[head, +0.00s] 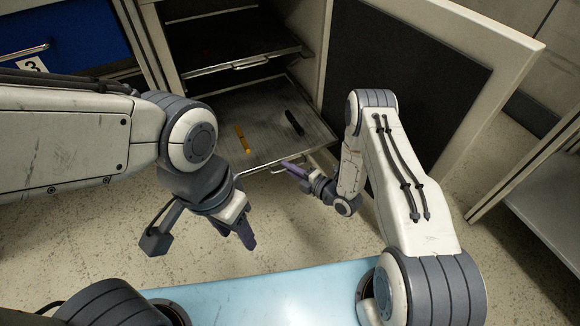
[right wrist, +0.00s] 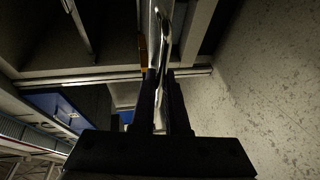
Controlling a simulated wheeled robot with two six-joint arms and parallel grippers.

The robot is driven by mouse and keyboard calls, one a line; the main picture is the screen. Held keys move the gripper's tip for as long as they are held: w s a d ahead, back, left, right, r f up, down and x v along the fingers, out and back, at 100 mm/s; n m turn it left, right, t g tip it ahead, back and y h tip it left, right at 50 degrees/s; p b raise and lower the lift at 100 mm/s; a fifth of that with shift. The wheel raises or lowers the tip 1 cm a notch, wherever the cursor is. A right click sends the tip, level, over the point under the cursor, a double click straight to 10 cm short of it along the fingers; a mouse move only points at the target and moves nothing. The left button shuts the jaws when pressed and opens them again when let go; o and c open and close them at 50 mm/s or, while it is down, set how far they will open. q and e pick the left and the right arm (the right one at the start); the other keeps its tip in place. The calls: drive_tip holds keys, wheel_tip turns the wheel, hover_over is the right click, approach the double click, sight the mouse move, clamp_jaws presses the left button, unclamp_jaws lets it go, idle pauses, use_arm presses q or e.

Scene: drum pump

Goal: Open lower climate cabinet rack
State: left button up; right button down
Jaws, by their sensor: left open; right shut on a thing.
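The climate cabinet stands open at the top middle of the head view. Its lower rack (head: 268,110) is a dark metal shelf with a bright front rim, and it reaches further forward than the upper rack. My right gripper (head: 290,166) is shut on the lower rack's handle (head: 279,170), at the front rim. In the right wrist view the shiny handle bar (right wrist: 163,45) runs between the fingers of the right gripper (right wrist: 164,85). My left gripper (head: 244,232) is open and empty, in front of the rack and above the floor.
An orange-yellow item (head: 242,138) and a black item (head: 294,122) lie on the lower rack. The upper rack (head: 240,64) is above it. The cabinet door (head: 515,60) stands open on the right. A blue drawer (head: 75,30) is at the left. A light blue surface (head: 270,295) is in front.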

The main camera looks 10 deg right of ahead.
drive_tip(key=c, duration=0.9)
unclamp_jaws()
drive_tip(key=shift+p+v, duration=2)
drive_tip(key=shift+v, duration=3.3)
drive_tip(key=shift+w, duration=0.1)
